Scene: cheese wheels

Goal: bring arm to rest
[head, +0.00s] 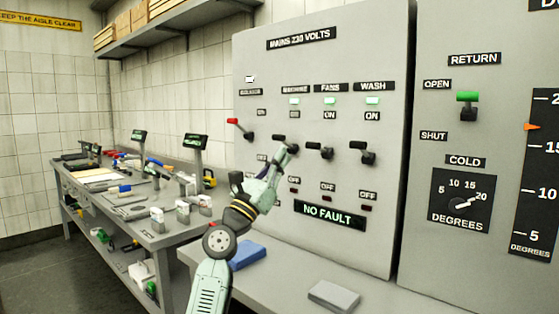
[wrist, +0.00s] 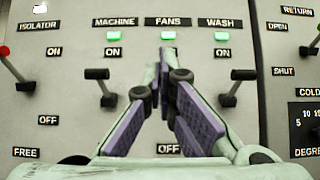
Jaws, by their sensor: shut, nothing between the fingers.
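My gripper (head: 286,156) is in front of the grey switch panel (head: 335,60), pointing at it near the machine and fans levers. In the wrist view its purple-padded fingers (wrist: 166,62) converge, shut and empty, in front of the fans column. The machine lever (wrist: 97,74) and wash lever (wrist: 243,75) show black handles on either side of the fingers. The fans lever (head: 318,148) shows just right of my gripper in the head view and is mostly hidden by the fingers in the wrist view. Whether the fingertips touch anything, I cannot tell.
The red-handled isolator lever (head: 234,122) is at the panel's left. Green lamps (head: 330,101) are lit above three levers. A "NO FAULT" display (head: 330,214) sits below. A bench holds a blue block (head: 248,255) and a grey block (head: 334,296). A cluttered workbench (head: 160,238) stands left.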

